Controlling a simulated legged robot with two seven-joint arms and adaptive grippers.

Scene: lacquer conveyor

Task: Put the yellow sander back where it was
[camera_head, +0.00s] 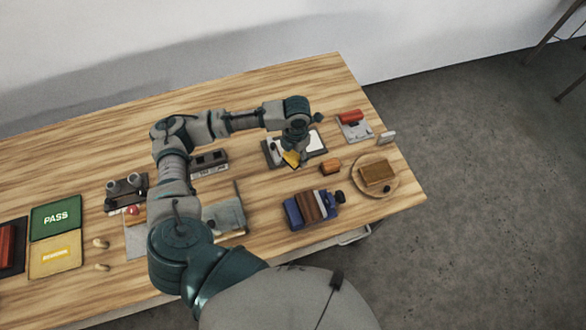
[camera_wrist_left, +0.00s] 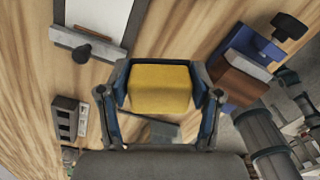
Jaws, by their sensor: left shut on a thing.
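The yellow sander (camera_head: 291,159) is a small block under my left gripper (camera_head: 295,152) at the right part of the table. In the left wrist view the yellow sander (camera_wrist_left: 160,88) sits between the two fingers of my left gripper (camera_wrist_left: 166,92), which is shut on it. In the head view it overlaps the grey board with a white sheet (camera_head: 316,142); I cannot tell whether it touches it. In the wrist view that board (camera_wrist_left: 100,22) lies to the upper left, apart from the sander. My right gripper is not in view.
An orange block (camera_head: 330,166) lies right of the sander. A blue vise (camera_head: 296,214) holding wood is in front. A round wooden board (camera_head: 360,188) with a brown block and a red item on a grey stand (camera_head: 352,130) are further right. A dark slotted block (camera_head: 210,158) stands left.

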